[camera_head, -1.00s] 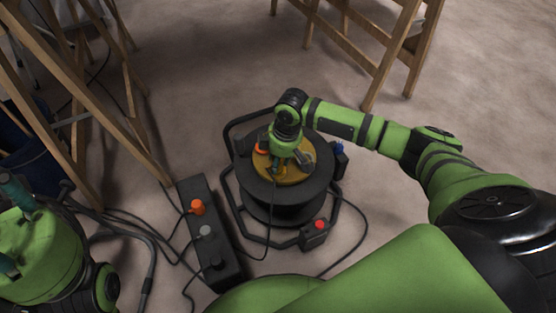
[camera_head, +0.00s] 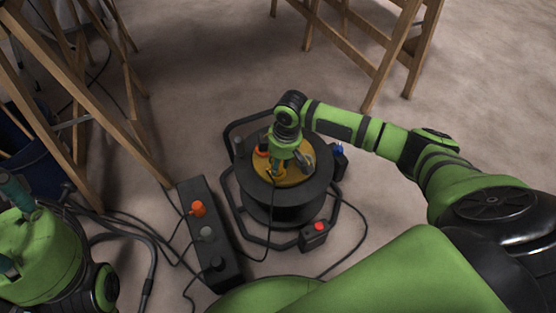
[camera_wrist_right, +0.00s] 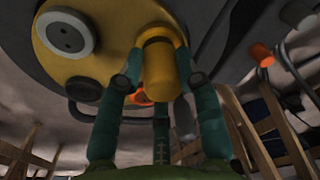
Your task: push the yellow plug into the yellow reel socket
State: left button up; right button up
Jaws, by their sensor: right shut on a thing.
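The yellow plug (camera_wrist_right: 160,68) is between the teal fingers of my right gripper (camera_wrist_right: 158,80), which is shut on it. In the head view my right gripper (camera_head: 279,168) is over the yellow top face (camera_head: 296,179) of the black cable reel (camera_head: 258,187). The plug is mostly hidden there by the fingers. A pale round socket with two holes (camera_wrist_right: 65,34) shows on the yellow face in the wrist view, apart from the plug. I cannot tell whether the plug's far end touches a socket. My left gripper (camera_head: 14,228) is partly cut off at the left edge.
A dark box (camera_head: 210,245) with an orange plug lies left of the reel, among loose cables. Wooden trestles (camera_head: 110,105) stand at the back left and back right.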

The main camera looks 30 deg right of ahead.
dwell(0.4)
jog(key=shift+p, duration=0.4)
jog(key=shift+p, duration=0.4)
jog(key=shift+r, duration=0.1)
dwell(0.9)
jog(key=shift+p, duration=0.55)
jog(key=shift+f, duration=0.65)
jog(key=o, duration=1.1)
jog(key=shift+o, duration=0.2)
